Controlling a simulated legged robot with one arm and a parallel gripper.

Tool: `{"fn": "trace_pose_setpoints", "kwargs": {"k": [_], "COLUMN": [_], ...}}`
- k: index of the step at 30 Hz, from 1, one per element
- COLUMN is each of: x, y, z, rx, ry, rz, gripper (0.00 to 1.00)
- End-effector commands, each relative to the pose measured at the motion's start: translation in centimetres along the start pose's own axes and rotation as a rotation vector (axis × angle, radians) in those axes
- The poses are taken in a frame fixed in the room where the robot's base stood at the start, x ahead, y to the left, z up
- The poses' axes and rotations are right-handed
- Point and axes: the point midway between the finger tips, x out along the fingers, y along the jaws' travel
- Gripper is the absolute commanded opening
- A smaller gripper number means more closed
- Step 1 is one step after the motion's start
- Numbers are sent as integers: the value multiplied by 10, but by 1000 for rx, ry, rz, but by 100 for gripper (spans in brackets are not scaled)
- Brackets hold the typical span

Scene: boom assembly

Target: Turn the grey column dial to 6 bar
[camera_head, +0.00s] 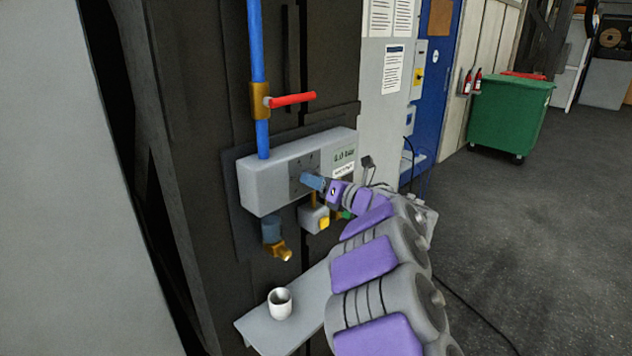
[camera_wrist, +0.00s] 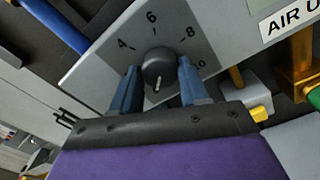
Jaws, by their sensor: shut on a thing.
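The dial (camera_wrist: 159,66) is a dark round knob on a grey panel, with 4, 6, 8 and 10 printed around it. A pale mark shows on the knob's lower side, away from the 6; I cannot tell whether it is the pointer. My gripper (camera_wrist: 160,75) has its blue fingers on either side of the knob, shut on it. In the head view my gripper (camera_head: 311,181) reaches the front of the grey box (camera_head: 262,185) and hides the dial. A small green readout (camera_head: 344,155) on the box ends in "bar"; its first digit is unclear.
Above the box are a blue pipe (camera_head: 257,45) and a red lever (camera_head: 293,99). Below are a brass spout (camera_head: 280,251), a yellow-fronted fitting (camera_head: 324,223) and a shelf (camera_head: 262,330) with a white cup (camera_head: 280,303). Open floor lies to the right.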

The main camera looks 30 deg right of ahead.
Motion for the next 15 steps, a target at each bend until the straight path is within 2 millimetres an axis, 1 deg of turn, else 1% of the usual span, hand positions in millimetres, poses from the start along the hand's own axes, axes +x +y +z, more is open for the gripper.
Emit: {"fn": "trace_pose_setpoints", "kwargs": {"k": [1, 6, 7, 15], "x": [1, 0, 0, -1], "y": [2, 2, 2, 2], "z": [0, 1, 2, 3], "rx": [-1, -2, -2, 28], "ry": [1, -1, -2, -5], "rz": [9, 8, 8, 6], "gripper": [29, 13, 11, 11]}}
